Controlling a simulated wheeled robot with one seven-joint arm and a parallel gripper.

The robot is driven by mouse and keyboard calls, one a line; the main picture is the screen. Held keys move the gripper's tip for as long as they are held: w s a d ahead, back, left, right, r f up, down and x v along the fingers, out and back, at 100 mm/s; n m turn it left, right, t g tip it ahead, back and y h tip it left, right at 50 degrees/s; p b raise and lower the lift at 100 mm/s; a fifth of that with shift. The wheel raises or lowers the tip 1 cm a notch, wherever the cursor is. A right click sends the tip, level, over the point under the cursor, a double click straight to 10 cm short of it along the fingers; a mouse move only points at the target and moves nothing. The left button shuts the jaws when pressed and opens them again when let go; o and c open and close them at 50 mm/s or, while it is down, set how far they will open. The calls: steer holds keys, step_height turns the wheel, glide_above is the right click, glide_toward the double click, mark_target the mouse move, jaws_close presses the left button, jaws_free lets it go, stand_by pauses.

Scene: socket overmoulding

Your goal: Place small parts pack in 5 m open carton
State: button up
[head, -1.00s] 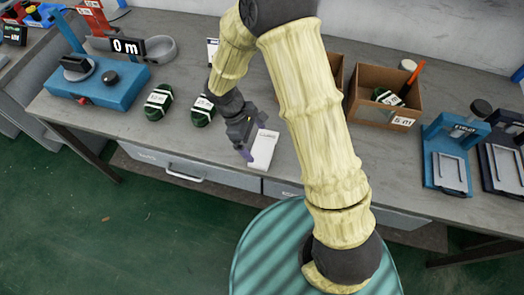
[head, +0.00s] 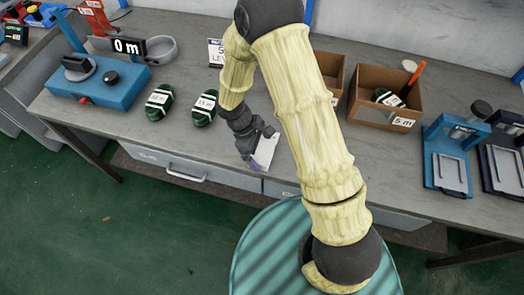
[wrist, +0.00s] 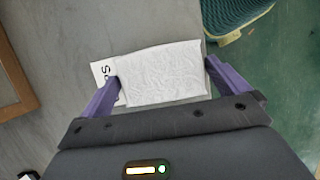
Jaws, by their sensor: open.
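The small parts pack (head: 265,151) is a flat white packet lying near the front edge of the bench. In the wrist view the pack (wrist: 160,73) lies between the two purple fingers, with a label at its left end. My gripper (head: 257,162) is at the pack in the head view, and in the wrist view my gripper (wrist: 163,82) is open with one finger at each end of the pack. The 5 m open carton (head: 385,110) stands at the back right with its label in front and a green coil (head: 386,97) inside.
Another carton (head: 331,77) stands left of it, partly hidden by my arm. Two green coils (head: 159,104) (head: 204,107) and a blue winding device (head: 97,77) are at left. Blue fixtures (head: 452,150) stand at right. A green striped stool (head: 265,255) is in front of the bench.

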mark_target(260, 151)
steer(key=shift+c, duration=0.4)
steer(key=c, duration=0.6)
steer(key=shift+r, duration=0.1)
step_height(260, 151, up, 10)
steer(key=shift+f, duration=0.1)
stand_by(0.3)
